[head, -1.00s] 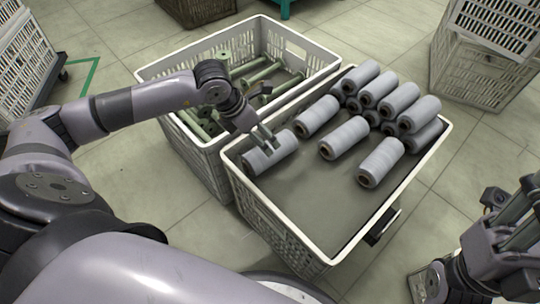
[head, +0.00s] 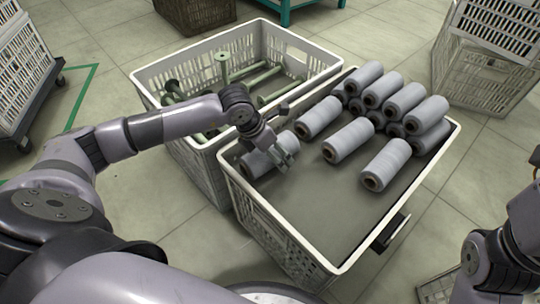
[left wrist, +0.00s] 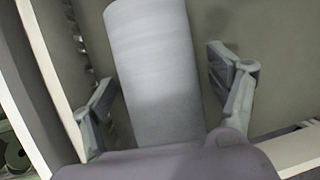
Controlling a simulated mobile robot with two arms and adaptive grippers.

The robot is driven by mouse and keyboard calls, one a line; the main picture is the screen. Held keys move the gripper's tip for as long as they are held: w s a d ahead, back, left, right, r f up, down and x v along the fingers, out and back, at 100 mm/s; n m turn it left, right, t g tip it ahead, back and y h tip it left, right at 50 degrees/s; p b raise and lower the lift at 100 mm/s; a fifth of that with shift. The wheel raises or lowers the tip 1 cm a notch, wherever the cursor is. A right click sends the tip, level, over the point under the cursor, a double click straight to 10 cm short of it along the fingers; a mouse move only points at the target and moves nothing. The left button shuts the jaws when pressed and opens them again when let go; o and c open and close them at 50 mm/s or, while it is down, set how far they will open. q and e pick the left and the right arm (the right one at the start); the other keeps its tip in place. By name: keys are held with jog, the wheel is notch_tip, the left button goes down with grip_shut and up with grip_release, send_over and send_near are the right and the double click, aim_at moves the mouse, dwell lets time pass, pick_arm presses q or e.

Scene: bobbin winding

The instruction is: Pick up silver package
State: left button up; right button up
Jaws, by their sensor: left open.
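Several silver-grey wound packages lie in the front crate (head: 262,218). The leftmost package (head: 254,164) lies near the crate's left wall, partly covered by my left gripper (head: 280,156). In the left wrist view this package (left wrist: 155,70) runs between the two fingers of the left gripper (left wrist: 165,95), one finger on each side. The fingers are open, with a visible gap on the right side; contact on the left side is unclear. My right arm (head: 485,268) is at the lower right, its fingertips not clearly visible.
A second crate (head: 150,80) with green empty bobbins stands directly behind and left. The front part of the crate floor is bare. More crates (head: 478,75) stand at the back right.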

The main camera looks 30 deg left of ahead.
pick_arm(q)
jog(key=shift+r, duration=0.1)
jog(key=c, duration=1.5)
jog(key=shift+o, duration=0.2)
